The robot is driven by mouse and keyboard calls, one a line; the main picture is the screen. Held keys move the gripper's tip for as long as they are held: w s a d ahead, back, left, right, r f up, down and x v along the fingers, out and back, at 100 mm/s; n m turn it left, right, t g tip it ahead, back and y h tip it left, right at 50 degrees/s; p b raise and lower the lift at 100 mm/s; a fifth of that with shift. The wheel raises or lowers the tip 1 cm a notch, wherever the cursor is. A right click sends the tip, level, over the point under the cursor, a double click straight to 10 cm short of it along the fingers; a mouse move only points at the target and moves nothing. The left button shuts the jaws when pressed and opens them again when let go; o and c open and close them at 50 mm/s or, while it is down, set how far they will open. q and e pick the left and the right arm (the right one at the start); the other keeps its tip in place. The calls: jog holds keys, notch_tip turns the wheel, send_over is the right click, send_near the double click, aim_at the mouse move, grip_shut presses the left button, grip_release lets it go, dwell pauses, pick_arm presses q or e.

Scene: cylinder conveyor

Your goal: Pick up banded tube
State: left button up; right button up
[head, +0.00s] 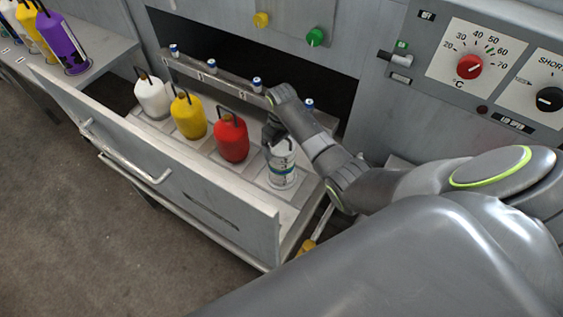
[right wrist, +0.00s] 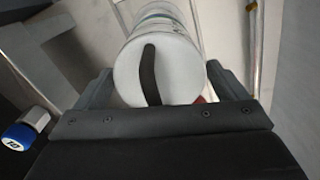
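The banded tube (head: 281,168) is a white cylinder with dark and bluish bands. It stands in the rightmost place of the open drawer, beside the red cylinder. My right gripper (head: 277,133) is at its top, pointing down. In the right wrist view the tube (right wrist: 160,60) shows its pale top and dark handle between the two fingers (right wrist: 160,85). The fingers lie close along both sides; I cannot tell whether they press on it. My left gripper is not in view.
White (head: 153,98), yellow (head: 189,117) and red (head: 231,139) cylinders stand in a row in the drawer (head: 165,170). Behind them is a rail with blue-capped pegs (head: 257,85). A purple cylinder (head: 62,42) is on the left shelf. A control panel (head: 480,60) is at right.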

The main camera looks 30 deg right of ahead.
jog(key=c, duration=1.4)
